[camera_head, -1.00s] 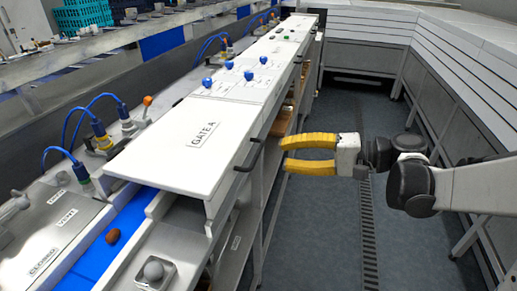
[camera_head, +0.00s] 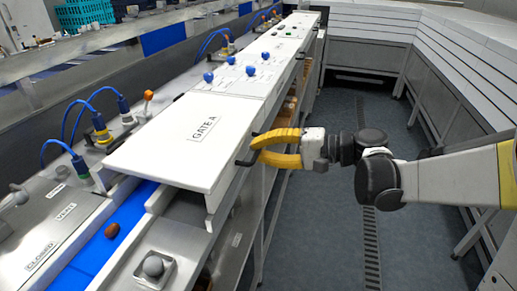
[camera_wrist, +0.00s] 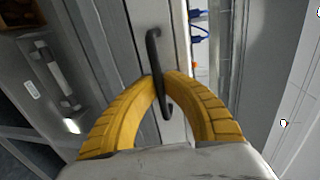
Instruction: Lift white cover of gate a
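The white cover of gate A (camera_head: 180,150), labelled "GATE A", lies flat over the line. Its black bar handle (camera_wrist: 153,50) is on the side edge facing my arm; the handle's end also shows in the head view (camera_head: 242,163). My gripper (camera_head: 256,150) has yellow ribbed fingers. In the wrist view, the fingertips (camera_wrist: 164,77) close together around the handle's middle, one on each side. The handle passes between them, and its lower end shows inside the curve of the fingers.
A blue belt (camera_head: 95,262) with a brown date (camera_head: 112,230) runs out from under the cover. A grey ball knob (camera_head: 153,266) stands beside it. Blue knobs (camera_head: 208,77) sit on the panel beyond. The floor aisle (camera_head: 320,230) is clear.

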